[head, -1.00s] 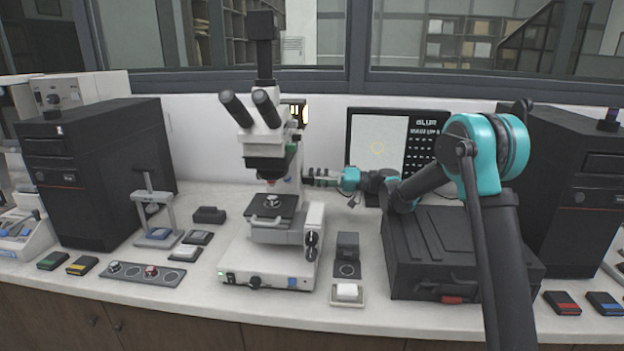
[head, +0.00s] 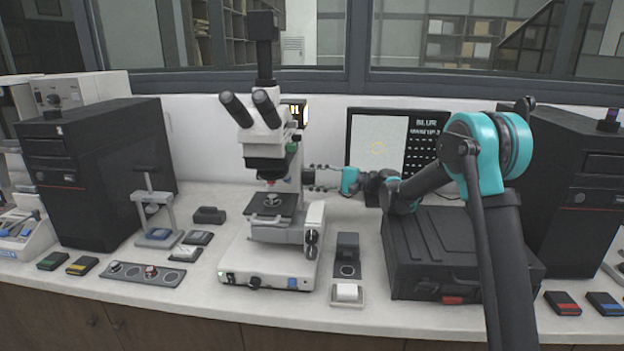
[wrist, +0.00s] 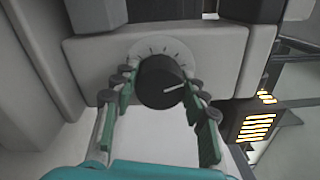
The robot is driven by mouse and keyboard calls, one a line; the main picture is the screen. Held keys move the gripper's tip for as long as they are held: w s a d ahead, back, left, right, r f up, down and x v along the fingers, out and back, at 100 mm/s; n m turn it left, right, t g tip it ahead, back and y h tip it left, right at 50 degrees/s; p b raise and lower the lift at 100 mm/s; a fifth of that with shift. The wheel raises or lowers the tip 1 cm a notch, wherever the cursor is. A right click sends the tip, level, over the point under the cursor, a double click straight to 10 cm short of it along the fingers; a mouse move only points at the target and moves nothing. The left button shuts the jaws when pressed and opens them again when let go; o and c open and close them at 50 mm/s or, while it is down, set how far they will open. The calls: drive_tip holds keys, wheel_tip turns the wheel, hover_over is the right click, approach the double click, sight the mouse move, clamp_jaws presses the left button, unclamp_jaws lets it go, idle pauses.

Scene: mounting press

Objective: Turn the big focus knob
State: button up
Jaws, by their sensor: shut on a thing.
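The microscope (head: 268,160) stands at the middle of the bench. A big black round knob (wrist: 160,84) with a white pointer line sits on a pale dial plate with tick marks; I take it to be the big focus knob. In the wrist view the pointer line points to the right. My gripper (wrist: 158,92) is shut on this knob, one finger at each side. In the head view my gripper (head: 311,178) reaches the microscope's right side from the right, its fingers one above the other. The knob is hard to make out there.
Smaller black knobs (head: 311,238) sit lower on the microscope's right side. A lit lamp block (wrist: 255,120) is close to the right finger in the wrist view. A screen (head: 378,140) reading "BLUR" stands behind my arm. A black case (head: 440,255) lies below it.

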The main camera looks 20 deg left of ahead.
drive_tip(key=m, duration=0.4)
drive_tip(key=shift+m, duration=0.4)
drive_tip(key=m, duration=0.4)
drive_tip(key=shift+m, duration=0.3)
drive_tip(key=m, duration=0.4)
drive_tip(key=shift+w+m, duration=0.1)
drive_tip(key=shift+m, duration=0.2)
drive_tip(key=m, duration=0.4)
drive_tip(key=shift+m, duration=0.3)
drive_tip(key=o, duration=1.2)
drive_tip(key=shift+c, duration=0.2)
